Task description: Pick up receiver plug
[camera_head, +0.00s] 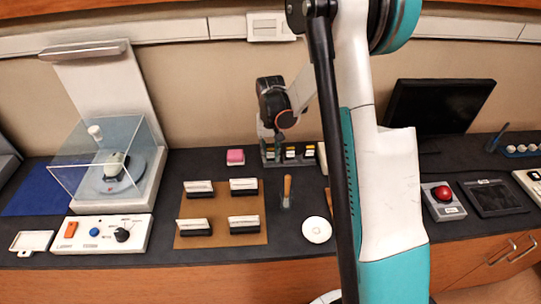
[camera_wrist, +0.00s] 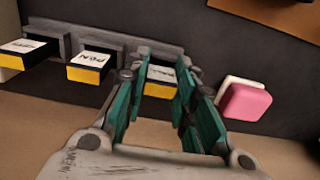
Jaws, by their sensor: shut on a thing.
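Three labelled plugs, white on top with black and yellow ends, sit in a grey rack (camera_head: 290,162). In the wrist view the rack (camera_wrist: 108,42) runs along the upper left. My gripper (camera_wrist: 163,76) is shut on the plug nearest the pink block, which I take as the receiver plug (camera_wrist: 158,90). Its label is partly hidden by the fingers and cannot be read. The middle plug (camera_wrist: 90,65) and the far-left plug (camera_wrist: 28,52) stand free of the fingers. In the head view my gripper (camera_head: 268,138) reaches down at the rack's left end.
A pink block (camera_head: 235,156) on a white base lies left of the rack, close to the right finger in the wrist view. A brown board (camera_head: 221,214) with several card holders, a wooden-handled tool (camera_head: 287,190) and a white round dish (camera_head: 317,230) lie in front.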

